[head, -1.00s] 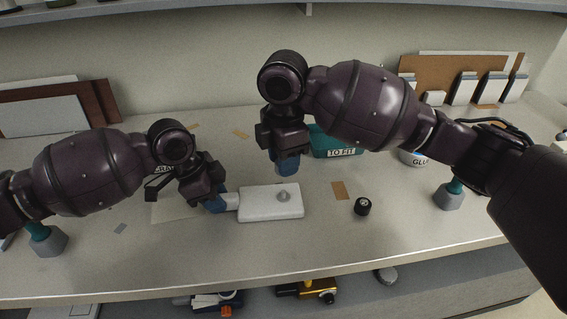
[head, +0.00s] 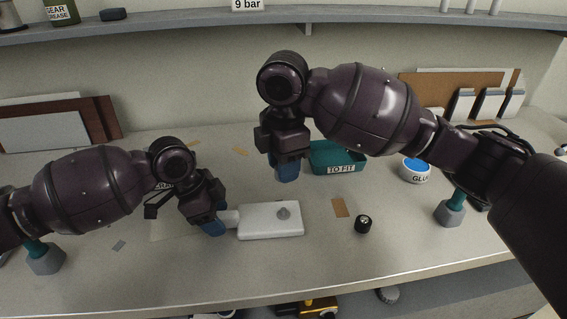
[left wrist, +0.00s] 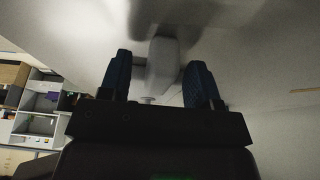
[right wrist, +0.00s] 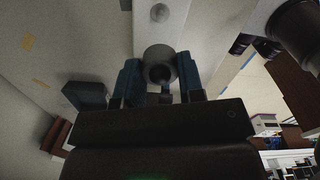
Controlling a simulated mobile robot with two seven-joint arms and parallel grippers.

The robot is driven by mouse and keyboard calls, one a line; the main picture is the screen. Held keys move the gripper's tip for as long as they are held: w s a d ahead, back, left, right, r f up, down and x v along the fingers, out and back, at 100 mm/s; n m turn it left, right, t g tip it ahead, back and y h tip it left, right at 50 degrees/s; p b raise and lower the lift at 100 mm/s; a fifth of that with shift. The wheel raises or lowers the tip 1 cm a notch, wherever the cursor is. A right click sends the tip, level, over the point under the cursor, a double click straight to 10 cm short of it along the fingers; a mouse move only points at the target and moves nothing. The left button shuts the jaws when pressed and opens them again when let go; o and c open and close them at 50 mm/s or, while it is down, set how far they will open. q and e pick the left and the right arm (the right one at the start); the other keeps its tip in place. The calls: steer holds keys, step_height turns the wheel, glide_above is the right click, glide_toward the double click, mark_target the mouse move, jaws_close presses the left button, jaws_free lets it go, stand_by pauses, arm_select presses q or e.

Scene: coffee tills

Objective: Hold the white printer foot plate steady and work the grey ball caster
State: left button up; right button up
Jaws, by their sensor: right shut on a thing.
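The white foot plate (head: 262,228) lies flat on the bench, a grey round stud (head: 284,213) on its top and a narrow tab (head: 230,219) at its left end. My left gripper (head: 214,229) is at that tab. In the left wrist view the tab (left wrist: 162,65) is between its open fingers, with a gap on one side. My right gripper (head: 287,176) is above and behind the plate. In the right wrist view it is shut on the grey ball caster (right wrist: 159,58), whose dark round opening shows. The caster is hidden in the head view.
A teal tray marked TO FIT (head: 341,169) stands behind my right gripper. A black knob (head: 363,224) and a tan patch (head: 340,208) lie right of the plate. A GLUE tub (head: 415,170) stands farther right. The bench front is clear.

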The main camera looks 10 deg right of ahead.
arm_select(q)
steer(key=v, duration=1.2)
